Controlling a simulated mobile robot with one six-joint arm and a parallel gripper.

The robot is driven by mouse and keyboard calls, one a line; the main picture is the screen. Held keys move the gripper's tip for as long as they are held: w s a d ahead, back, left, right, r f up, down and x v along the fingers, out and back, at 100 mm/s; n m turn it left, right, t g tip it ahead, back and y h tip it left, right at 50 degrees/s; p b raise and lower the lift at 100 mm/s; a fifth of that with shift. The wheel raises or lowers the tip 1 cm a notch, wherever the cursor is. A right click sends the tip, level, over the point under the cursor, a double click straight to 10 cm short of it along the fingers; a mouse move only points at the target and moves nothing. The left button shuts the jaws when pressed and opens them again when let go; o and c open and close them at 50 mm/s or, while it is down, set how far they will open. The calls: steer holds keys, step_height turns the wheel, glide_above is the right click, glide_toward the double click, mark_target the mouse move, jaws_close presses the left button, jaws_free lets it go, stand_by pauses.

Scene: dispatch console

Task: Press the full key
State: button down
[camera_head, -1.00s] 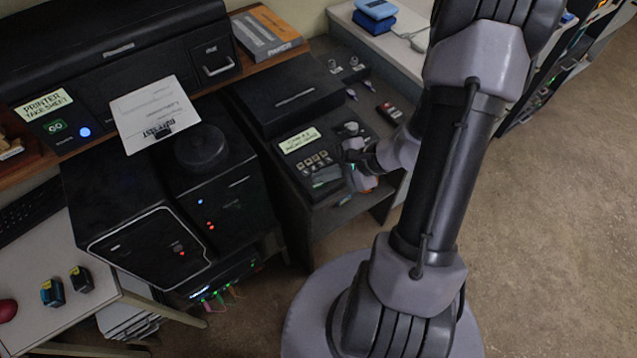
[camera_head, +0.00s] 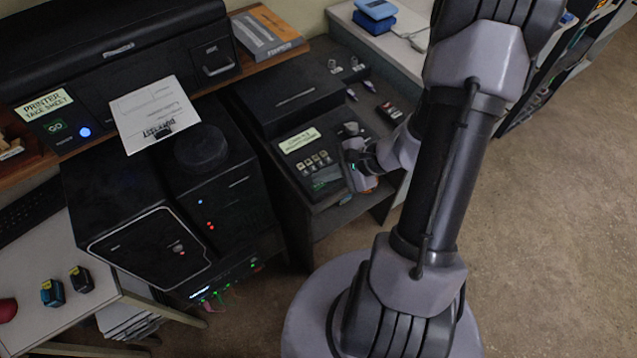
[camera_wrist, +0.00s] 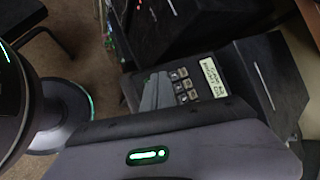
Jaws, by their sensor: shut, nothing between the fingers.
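The small key block (camera_head: 316,164) is on the dark machine with the pale label (camera_head: 300,140). The wrist view also shows the keys (camera_wrist: 184,86) beside that label (camera_wrist: 211,78). The markings on single keys are too small to read, so I cannot tell which is the full key. My gripper (camera_head: 352,172) is shut and empty, just right of the keys, over the machine's right part. In the wrist view its grey fingers (camera_wrist: 154,92) reach up beside the keys. I cannot tell whether the tips touch anything; part of the panel is hidden behind the gripper.
A dark printer (camera_head: 110,65) with a paper sheet (camera_head: 155,112) is at the upper left. A black machine with a round knob (camera_head: 200,148) stands left of the key machine. Small items (camera_head: 370,88) lie behind my gripper. The floor at right is clear.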

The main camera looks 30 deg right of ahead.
mark_target(323, 186)
steer(key=shift+f, duration=0.1)
steer(key=shift+f+b, duration=0.35)
steer(key=shift+b, duration=0.35)
steer(key=shift+f+b, duration=0.3)
steer(key=shift+b, duration=0.15)
steer(key=shift+r, duration=0.15)
stand_by(0.5)
steer(key=shift+r+p, duration=0.45)
steer(key=shift+r, duration=0.15)
steer(key=shift+r, duration=0.15)
step_height(323, 186, up, 5)
steer(key=p, duration=0.3)
stand_by(0.6)
